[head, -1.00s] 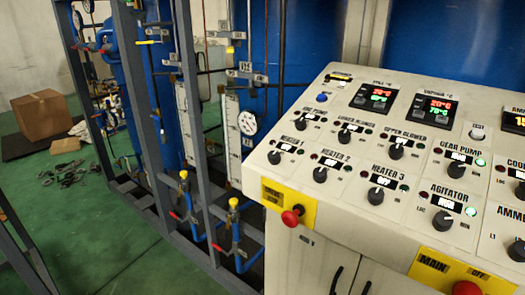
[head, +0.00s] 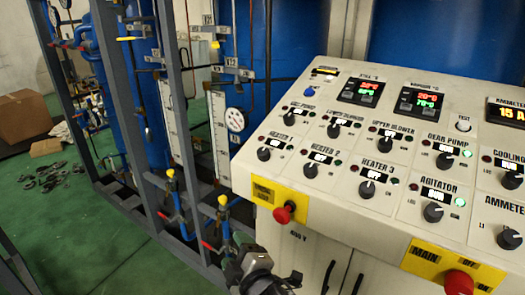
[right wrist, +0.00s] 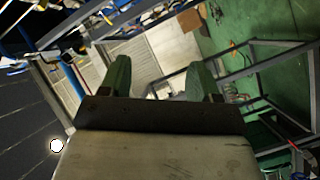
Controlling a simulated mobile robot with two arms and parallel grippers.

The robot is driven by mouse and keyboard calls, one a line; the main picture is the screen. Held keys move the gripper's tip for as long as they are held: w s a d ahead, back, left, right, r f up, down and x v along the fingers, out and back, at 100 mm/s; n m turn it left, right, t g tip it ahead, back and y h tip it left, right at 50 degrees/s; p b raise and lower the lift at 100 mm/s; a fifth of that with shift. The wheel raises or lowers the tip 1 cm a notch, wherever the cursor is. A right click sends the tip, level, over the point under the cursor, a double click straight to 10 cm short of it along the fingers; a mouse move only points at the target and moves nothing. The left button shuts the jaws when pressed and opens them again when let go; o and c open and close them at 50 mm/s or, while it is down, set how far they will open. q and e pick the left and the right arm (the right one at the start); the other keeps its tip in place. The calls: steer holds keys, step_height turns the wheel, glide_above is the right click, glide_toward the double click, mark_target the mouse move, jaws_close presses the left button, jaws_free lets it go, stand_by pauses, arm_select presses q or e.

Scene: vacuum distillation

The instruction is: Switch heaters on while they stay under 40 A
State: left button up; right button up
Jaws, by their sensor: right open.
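The sloped control panel (head: 335,215) fills the right of the head view. The heater 1 knob (head: 264,154), heater 2 knob (head: 310,170) and heater 3 knob (head: 366,188) sit in its left and middle part. The small displays above them seem to read OFF, and no bright lamp shows beside them. The ammeter display (head: 510,114) at the right edge reads 15 A. My right gripper (head: 258,270) is low at the bottom of the head view, in front of the panel and below the heaters. In the right wrist view its fingers (right wrist: 160,78) are apart and empty.
A red stop button (head: 284,214) sticks out on a yellow plate at the panel's front edge; a red main button (head: 459,283) is at bottom right. Gear pump lamp (head: 477,156) glows green. A pipe frame (head: 180,110) stands left. A cardboard box (head: 22,115) lies on the floor.

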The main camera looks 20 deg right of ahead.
steer(key=w+a+r+n+y, duration=0.3)
steer(key=a+r+n+y, duration=0.95)
steer(key=n, duration=0.55)
steer(key=s+a+r+n+g+y, duration=0.2)
steer(key=a+n+g+y, duration=0.45)
steer(key=n, duration=0.75)
steer(key=n+g+h, duration=0.6)
steer(key=n+h, duration=1.2)
steer(key=h, duration=0.8)
glide_toward(263, 151)
steer(key=p+x, duration=0.3)
steer(key=x, duration=0.5)
steer(key=shift+w+d+f, duration=0.1)
steer(key=shift+f, duration=0.1)
steer(key=shift+w+d+f, duration=0.15)
steer(key=shift+w+f, duration=0.05)
steer(key=shift+f, duration=0.45)
